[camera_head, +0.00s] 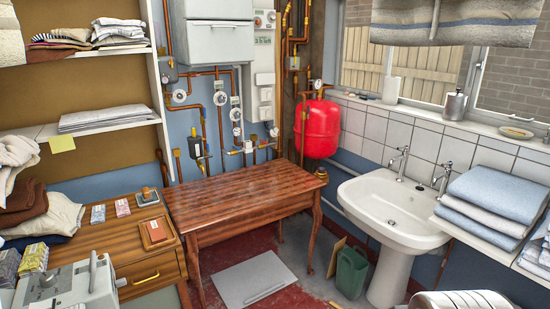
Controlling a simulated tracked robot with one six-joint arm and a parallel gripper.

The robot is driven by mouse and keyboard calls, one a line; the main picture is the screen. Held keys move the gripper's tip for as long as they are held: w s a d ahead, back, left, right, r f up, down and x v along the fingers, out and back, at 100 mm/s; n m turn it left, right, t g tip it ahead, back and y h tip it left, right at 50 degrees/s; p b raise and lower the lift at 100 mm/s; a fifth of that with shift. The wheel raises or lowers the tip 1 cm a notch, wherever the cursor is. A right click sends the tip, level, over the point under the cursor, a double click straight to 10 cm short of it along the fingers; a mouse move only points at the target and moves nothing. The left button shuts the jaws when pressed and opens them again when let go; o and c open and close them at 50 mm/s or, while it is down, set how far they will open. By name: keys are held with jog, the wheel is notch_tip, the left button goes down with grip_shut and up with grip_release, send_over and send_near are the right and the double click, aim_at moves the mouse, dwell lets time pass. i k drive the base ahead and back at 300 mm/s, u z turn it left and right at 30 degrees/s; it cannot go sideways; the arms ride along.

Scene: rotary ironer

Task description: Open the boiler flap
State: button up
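The white boiler (212,10) hangs on the back wall at the top, left of centre, and the frame cuts off its top. Its flap (219,45) is the pale front panel on the lower part. A dark slit runs along the flap's upper edge. The flap looks closed, flush with the casing. My gripper is not in view.
Copper pipes (221,130) with valves run below the boiler; a gauge panel (264,65) is beside it. A wooden table (240,195) stands beneath. A red tank (318,128), white sink (385,205) and green watering can (351,272) are right. A grey panel (254,280) lies on the floor.

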aim_at(209, 42)
jog(key=i, duration=2.25)
jog(key=u, duration=0.8)
jog(key=i, duration=1)
